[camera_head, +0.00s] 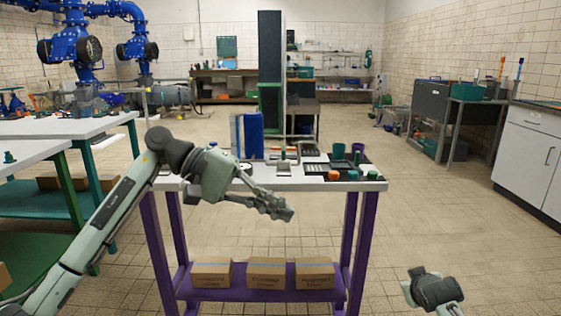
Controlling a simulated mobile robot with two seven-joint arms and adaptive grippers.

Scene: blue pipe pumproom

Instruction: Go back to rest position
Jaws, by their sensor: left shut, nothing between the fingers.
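My left arm comes in from the lower left. Its gripper (278,207) is shut and empty, held in front of the near edge of a white-topped table with purple legs (215,184).
On the table stand blue binders (254,135), a dark tray (318,171), an orange item (334,176) and green cups (338,151). Cardboard boxes (266,273) sit on its lower shelf. White tables (65,127) stand at left, a white cabinet (530,160) at right. Floor between is clear.

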